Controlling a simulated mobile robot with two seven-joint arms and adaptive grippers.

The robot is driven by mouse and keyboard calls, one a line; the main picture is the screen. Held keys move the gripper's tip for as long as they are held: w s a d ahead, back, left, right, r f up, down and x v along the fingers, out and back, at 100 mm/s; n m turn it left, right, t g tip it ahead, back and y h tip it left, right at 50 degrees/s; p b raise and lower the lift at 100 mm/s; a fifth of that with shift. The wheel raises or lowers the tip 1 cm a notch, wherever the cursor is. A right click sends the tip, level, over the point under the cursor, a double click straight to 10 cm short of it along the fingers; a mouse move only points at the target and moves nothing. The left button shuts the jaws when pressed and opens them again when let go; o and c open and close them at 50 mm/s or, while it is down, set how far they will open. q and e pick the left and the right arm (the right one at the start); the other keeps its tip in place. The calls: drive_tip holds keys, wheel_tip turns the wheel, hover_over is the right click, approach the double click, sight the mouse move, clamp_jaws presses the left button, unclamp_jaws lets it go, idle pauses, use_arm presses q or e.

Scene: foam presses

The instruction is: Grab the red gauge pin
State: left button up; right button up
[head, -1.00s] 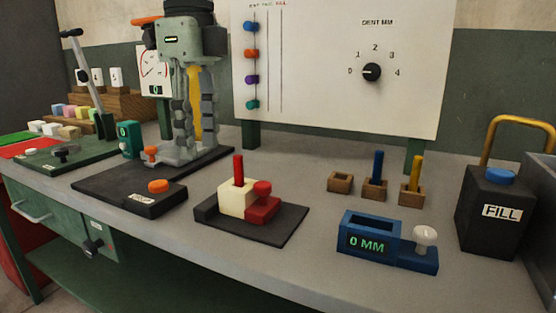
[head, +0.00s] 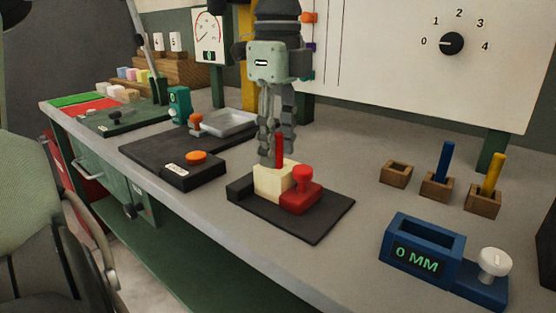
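The red gauge pin (head: 279,149) stands upright in the cream block (head: 270,182) on the dark plate (head: 322,227). A red clamp-like piece with a round knob (head: 302,190) sits against the block's right side. My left gripper (head: 277,154) points straight down over the block, its grey fingers on either side of the pin's upper part. The fingers look parted, with the pin between them; I cannot see them touching it. The pin's lower end is hidden in the block. My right gripper is not in view.
A blue gauge box reading 0 MM (head: 424,252) stands at front right. Behind it, small wooden holders carry a blue pin (head: 445,162) and a yellow pin (head: 492,174); one holder (head: 396,173) is empty. A black pad with an orange button (head: 196,157) lies to the left.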

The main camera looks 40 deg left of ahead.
use_arm(q)
clamp_jaws()
idle(0.5)
